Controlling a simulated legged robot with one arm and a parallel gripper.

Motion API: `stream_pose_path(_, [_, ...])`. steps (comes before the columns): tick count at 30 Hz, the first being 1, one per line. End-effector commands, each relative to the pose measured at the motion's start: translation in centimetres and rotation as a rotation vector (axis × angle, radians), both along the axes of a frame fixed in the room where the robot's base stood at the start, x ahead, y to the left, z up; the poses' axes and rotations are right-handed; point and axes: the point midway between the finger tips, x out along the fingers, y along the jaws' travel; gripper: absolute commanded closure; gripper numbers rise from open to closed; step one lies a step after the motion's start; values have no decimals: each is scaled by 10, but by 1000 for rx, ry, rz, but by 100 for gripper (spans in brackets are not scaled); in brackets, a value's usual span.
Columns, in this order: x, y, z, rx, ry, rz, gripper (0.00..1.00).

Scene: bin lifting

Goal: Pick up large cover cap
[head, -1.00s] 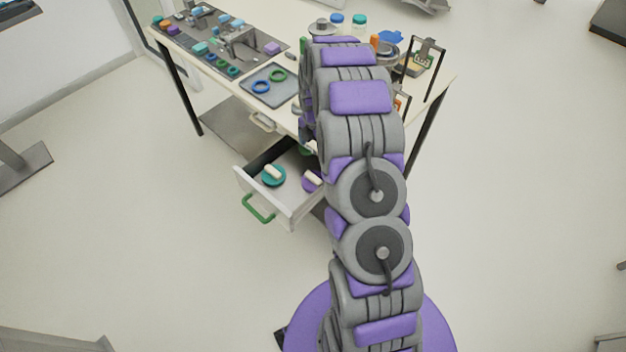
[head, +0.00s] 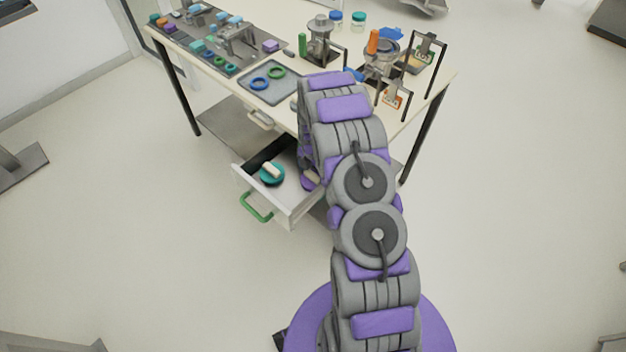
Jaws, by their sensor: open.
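Two round caps with pale handles lie in the open drawer. The teal cap (head: 271,175) is in plain view at the left. The purple cap (head: 308,184) is at the right, partly hidden by my arm. I cannot tell which is the large cover cap. My arm bends down over the drawer's right side. My gripper (head: 307,164) is open, low over the drawer by the purple cap. Its fingertips are mostly hidden, and I cannot tell whether it touches the cap.
The drawer (head: 262,200) is pulled out under the table (head: 230,83) and has a green handle. A grey tray (head: 285,95) with a blue and a green ring lies on top. Fixtures and jars crowd the table's back and right. The floor left of the drawer is clear.

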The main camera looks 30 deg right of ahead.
Motion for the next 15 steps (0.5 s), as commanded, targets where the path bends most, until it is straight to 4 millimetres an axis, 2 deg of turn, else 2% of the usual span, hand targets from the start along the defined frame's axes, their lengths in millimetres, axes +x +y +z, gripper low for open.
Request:
stream_pose_path(3, [0,0,-10,-1,-1,0,6])
stream_pose_path(9, [1,0,-9,0,-2,0,7])
stream_pose_path(15, [1,0,-9,0,-2,0,26])
